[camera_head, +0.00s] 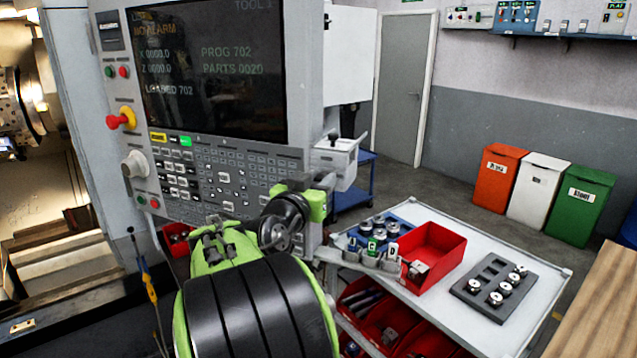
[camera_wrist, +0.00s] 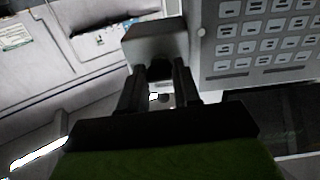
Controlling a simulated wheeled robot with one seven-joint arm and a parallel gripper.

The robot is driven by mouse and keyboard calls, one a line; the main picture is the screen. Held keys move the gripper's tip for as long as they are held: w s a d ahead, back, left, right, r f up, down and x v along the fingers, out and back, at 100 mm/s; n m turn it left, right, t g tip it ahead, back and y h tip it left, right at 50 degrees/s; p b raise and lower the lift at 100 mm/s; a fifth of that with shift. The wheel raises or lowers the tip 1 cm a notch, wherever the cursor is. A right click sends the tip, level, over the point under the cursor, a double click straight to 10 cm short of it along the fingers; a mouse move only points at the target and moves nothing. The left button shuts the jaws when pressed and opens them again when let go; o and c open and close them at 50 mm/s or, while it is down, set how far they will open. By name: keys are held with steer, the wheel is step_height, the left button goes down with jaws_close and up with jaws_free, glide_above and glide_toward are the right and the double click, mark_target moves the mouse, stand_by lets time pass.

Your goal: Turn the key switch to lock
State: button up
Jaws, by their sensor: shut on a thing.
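The grey control panel (camera_head: 235,185) stands at left centre, with keys, a screen and a lower right corner partly behind my arm. My gripper (camera_head: 325,182) is at that corner, small and partly hidden by my own arm. In the wrist view, the two dark fingers of my gripper (camera_wrist: 162,88) point at a grey block (camera_wrist: 155,40) beside the panel's keypad (camera_wrist: 265,35). The fingers are shut on a small dark piece, seemingly the key of the key switch (camera_wrist: 160,69). The lock marking and the key's angle cannot be read.
A grey box with a lever (camera_head: 335,160) stands just right of the panel. A white cart (camera_head: 470,240) with a red bin (camera_head: 435,250) and a dark tray (camera_head: 490,290) is at right. Orange, white and green bins stand behind; floor between is clear.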

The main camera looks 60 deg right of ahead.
steer(key=n, duration=0.4)
steer(key=n+p, duration=0.1)
steer(key=n, duration=0.3)
steer(key=shift+n, duration=0.4)
steer(key=n+p, duration=0.2)
steer(key=n, duration=0.3)
steer(key=shift+p, duration=0.35)
steer(key=shift+n+p, duration=0.9)
steer(key=shift+n, duration=1.2)
steer(key=o, duration=1.1)
steer(key=shift+c, duration=0.2)
